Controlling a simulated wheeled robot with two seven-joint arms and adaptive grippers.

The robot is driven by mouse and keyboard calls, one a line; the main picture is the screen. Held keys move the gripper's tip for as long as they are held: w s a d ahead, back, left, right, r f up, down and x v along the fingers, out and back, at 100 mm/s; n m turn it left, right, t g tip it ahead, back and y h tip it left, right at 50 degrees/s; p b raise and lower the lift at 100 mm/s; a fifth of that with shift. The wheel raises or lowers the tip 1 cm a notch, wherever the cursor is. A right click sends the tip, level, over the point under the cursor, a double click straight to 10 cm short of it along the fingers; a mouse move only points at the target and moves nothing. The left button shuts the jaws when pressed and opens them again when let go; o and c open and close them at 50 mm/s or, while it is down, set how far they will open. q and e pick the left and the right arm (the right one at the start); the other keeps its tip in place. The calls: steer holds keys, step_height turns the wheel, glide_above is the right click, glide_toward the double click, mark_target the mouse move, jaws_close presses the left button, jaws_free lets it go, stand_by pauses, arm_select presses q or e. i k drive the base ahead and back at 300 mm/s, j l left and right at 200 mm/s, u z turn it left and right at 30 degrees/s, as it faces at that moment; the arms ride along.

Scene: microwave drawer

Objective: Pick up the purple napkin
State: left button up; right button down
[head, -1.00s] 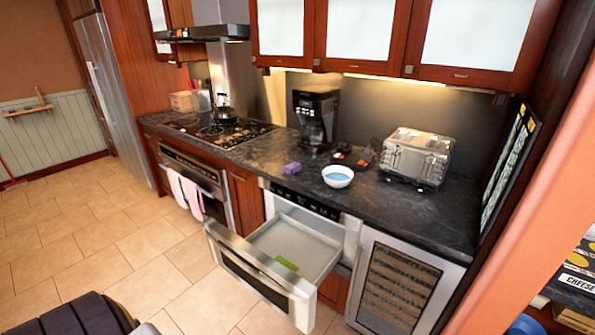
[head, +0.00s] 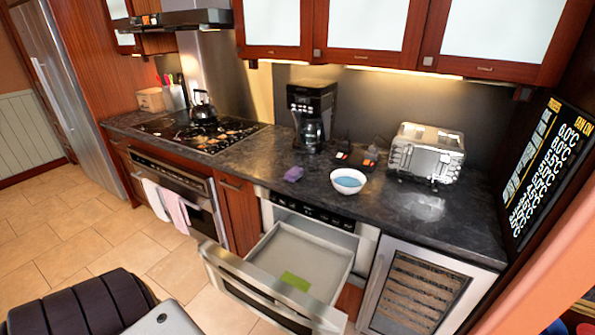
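The purple napkin (head: 293,174) is a small folded purple piece on the dark countertop (head: 240,172). It lies above the open microwave drawer (head: 270,262), to the left of a white bowl with blue inside (head: 348,181). Neither of my grippers is in the head view. Nothing is touching the napkin.
The microwave drawer is pulled out below the counter, with a green item (head: 296,281) inside. A coffee maker (head: 311,117), a toaster (head: 426,152) and a stove with a kettle (head: 203,107) stand on the counter. Tiled floor (head: 60,240) is clear at the left.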

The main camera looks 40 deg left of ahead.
mark_target(295, 173)
steer(key=j+z, duration=0.2)
steer(key=j, duration=0.35)
steer(key=j+z, duration=0.2)
steer(key=j, duration=0.3)
steer(key=k+j+z, duration=0.15)
steer(key=j, duration=0.4)
steer(key=k+j+z, duration=0.2)
steer(key=j, duration=0.3)
steer(key=j+z, duration=0.2)
steer(key=j, duration=0.35)
steer(key=k+j+z, duration=0.2)
steer(key=j, duration=0.25)
steer(key=k+j+z, duration=0.15)
steer(key=j, duration=0.3)
steer(key=k+j+z, duration=0.2)
steer(key=k+j, duration=0.1)
steer(key=j, duration=0.1)
